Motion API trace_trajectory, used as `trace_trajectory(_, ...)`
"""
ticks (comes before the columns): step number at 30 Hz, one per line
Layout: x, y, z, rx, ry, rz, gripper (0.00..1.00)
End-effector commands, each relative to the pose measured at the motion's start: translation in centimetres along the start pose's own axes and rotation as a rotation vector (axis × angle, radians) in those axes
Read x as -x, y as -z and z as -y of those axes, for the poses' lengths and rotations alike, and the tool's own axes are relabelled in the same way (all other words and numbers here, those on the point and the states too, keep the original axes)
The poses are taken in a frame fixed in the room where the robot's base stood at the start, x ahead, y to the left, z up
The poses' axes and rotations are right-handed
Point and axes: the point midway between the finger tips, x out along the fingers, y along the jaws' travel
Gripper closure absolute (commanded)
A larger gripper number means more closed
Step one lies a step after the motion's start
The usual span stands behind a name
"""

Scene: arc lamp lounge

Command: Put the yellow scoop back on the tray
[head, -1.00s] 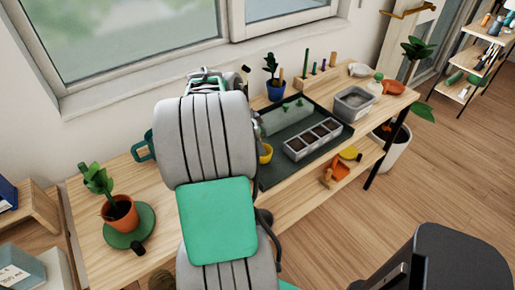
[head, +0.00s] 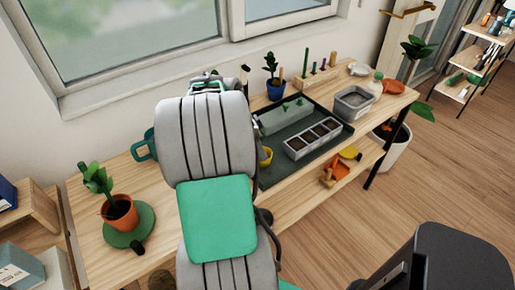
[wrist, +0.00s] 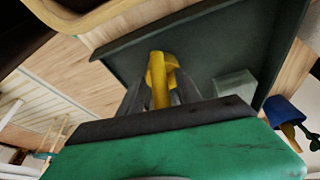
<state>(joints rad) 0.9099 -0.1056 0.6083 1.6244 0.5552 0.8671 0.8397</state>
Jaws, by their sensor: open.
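The yellow scoop (wrist: 160,78) shows in the wrist view between the dark fingers of my open gripper (wrist: 160,92), with the dark green tray (wrist: 225,45) behind it. The fingers' contact with the scoop cannot be made out. In the head view a small yellow part (head: 265,156) shows at the left edge of the tray (head: 337,143), beside my arm. My arm hides the rest of it and my gripper there. Whether the scoop rests on the tray is hard to tell.
The tray holds a grey planter with compartments (head: 313,139). A blue pot (head: 276,91) stands behind it and a grey bin (head: 353,103) at its right. A teal mug (head: 143,147) and a potted plant (head: 121,212) stand left.

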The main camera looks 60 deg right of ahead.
Motion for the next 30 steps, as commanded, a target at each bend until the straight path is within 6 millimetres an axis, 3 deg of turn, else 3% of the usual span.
trace_trajectory(5, 3.0, 0.1, 0.2, 0.0, 0.006, -0.002, 0.59)
trace_trajectory(13, 10.0, 0.1, 0.1, 0.002, 0.004, 0.0, 0.59)
trace_trajectory(17, 11.8, 0.1, 0.1, 0.001, 0.002, 0.0, 0.59)
trace_trajectory(22, 12.5, -0.5, 0.1, 0.028, 0.009, 0.001, 0.59)
trace_trajectory(23, 12.8, -1.2, 0.2, 0.068, 0.021, 0.003, 0.59)
trace_trajectory(26, 15.0, -6.8, 0.8, 0.377, 0.117, 0.01, 0.59)
trace_trajectory(28, 17.0, -13.3, 0.2, 0.728, 0.225, 0.014, 0.59)
trace_trajectory(30, 18.8, -20.4, -2.1, 1.112, 0.349, 0.015, 0.59)
